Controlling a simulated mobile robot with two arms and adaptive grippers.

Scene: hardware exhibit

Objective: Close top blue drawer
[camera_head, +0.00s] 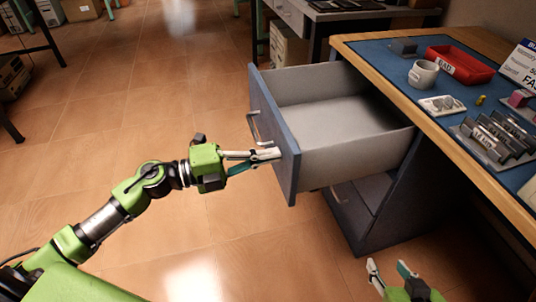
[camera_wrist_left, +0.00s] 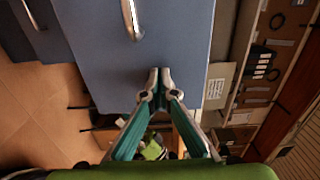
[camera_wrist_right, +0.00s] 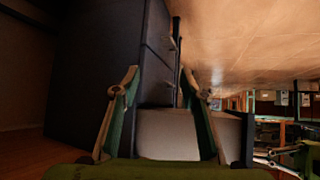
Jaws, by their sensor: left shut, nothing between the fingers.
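The top blue drawer (camera_head: 276,133) is pulled well out of the cabinet under the workbench, and its pale grey inside is empty. Its blue front panel fills much of the left wrist view (camera_wrist_left: 150,40), with the metal handle (camera_wrist_left: 131,18) near the top. My left gripper (camera_head: 277,155) is shut and empty, its fingertips at the drawer front, below and right of the handle; whether they touch cannot be told. My right gripper (camera_head: 388,268) is open and empty, low in front of the cabinet. The drawer also shows beyond its fingers in the right wrist view (camera_wrist_right: 165,133).
The lower cabinet (camera_head: 385,215) stands below the drawer. Open tiled floor (camera_head: 150,100) lies to the left. Another bench stands at the back.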

